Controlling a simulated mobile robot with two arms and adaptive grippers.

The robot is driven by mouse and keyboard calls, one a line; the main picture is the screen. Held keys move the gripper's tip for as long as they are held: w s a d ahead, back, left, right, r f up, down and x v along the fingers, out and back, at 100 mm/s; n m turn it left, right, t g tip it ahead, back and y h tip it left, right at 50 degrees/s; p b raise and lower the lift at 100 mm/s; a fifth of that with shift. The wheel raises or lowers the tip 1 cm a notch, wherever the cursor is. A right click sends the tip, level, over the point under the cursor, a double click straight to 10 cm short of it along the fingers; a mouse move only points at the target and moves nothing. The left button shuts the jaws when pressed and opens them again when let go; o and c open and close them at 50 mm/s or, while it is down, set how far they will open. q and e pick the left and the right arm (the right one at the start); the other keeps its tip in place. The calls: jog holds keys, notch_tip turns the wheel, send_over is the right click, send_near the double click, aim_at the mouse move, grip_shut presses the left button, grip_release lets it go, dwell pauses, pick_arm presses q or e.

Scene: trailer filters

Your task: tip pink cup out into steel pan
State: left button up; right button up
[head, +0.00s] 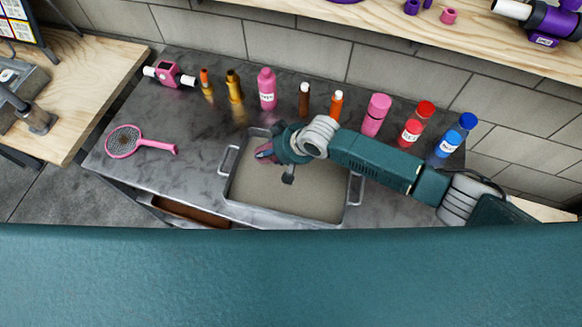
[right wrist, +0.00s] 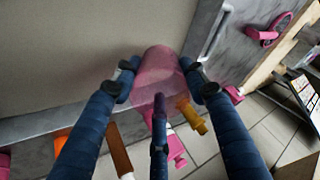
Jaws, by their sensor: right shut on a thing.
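The steel pan (head: 250,195) lies on the grey marble counter, with a flat beige inside and a handle at each end. My right gripper (head: 266,152) is over the pan's back left part. It is shut on the pink cup (right wrist: 157,72), which looks translucent between the fingers in the right wrist view. In the head view only a small pink bit of the cup (head: 263,155) shows, and I cannot tell its tilt. The pan (right wrist: 60,50) fills the upper left of the right wrist view. My left gripper is not in view.
Several bottles stand behind the pan, among them a pink bottle (head: 267,90), a pink tumbler (head: 376,115) and a blue bottle (head: 455,136). A pink strainer (head: 125,142) lies at the counter's left. An open drawer (head: 190,210) is below the front edge.

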aim_at(262, 147)
jog(key=shift+w+a+r+g+h, duration=0.1)
jog(key=shift+w+a+g+h, duration=0.65)
jog(key=shift+a+h, duration=0.3)
jog(key=shift+w+a+f+g+h+b, duration=0.25)
jog(key=shift+a+g+h+b, duration=0.15)
jog(key=shift+h+b, duration=0.2)
jog(key=h+b, duration=0.1)
jog(key=b, duration=0.1)
jog(key=w+a+g+h+b, duration=0.1)
jog(key=b, duration=0.2)
jog(key=shift+a+f, duration=0.15)
jog(key=shift+f, duration=0.15)
jog(key=shift+w+r+g+b, duration=0.15)
jog(key=shift+g+b, duration=0.1)
jog(key=shift+b, duration=0.7)
jog(key=shift+a+r+p, duration=0.1)
jog(key=shift+r+p, duration=0.2)
jog(key=shift+r, duration=0.2)
notch_tip(262, 147, up, 4)
jog(key=p, duration=0.4)
jog(key=shift+r, duration=0.2)
jog(key=shift+f, duration=0.1)
